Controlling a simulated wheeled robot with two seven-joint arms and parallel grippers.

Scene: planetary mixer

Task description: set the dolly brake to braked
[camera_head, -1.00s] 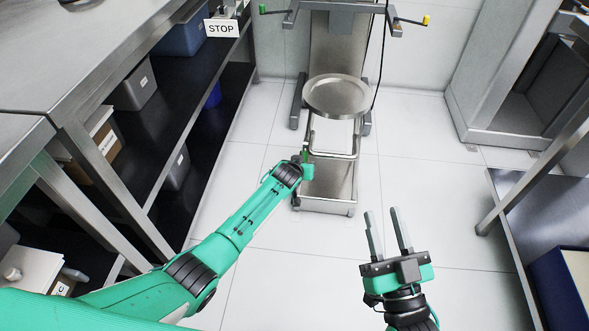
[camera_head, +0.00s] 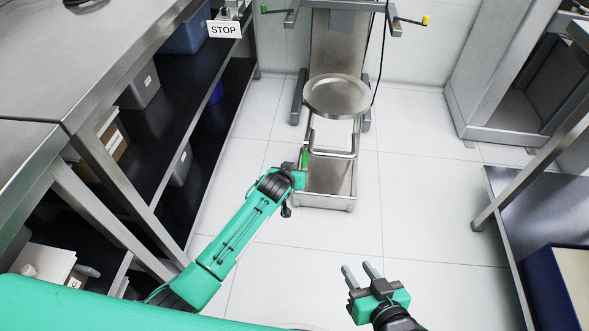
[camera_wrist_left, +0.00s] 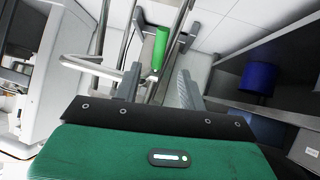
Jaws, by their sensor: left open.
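The steel dolly (camera_head: 322,201) stands on the floor below a round steel bowl (camera_head: 337,95), with a tubular handle (camera_head: 333,153). A green lever grip (camera_head: 305,158) is at the dolly's left side, and it also shows in the left wrist view (camera_wrist_left: 161,48). My left gripper (camera_head: 300,176) is at the near side of this grip. In the left wrist view my open left fingers (camera_wrist_left: 158,82) point towards the grip, which lies ahead of the gap between them. My right gripper (camera_head: 357,266) is open and empty above the floor at the lower right.
A steel workbench with shelves (camera_head: 192,119) runs along the left, with bins and a STOP sign (camera_head: 224,29). A mixer column (camera_head: 337,50) stands behind the bowl. A steel table (camera_head: 530,210) is at the right. The floor (camera_head: 420,210) between is clear.

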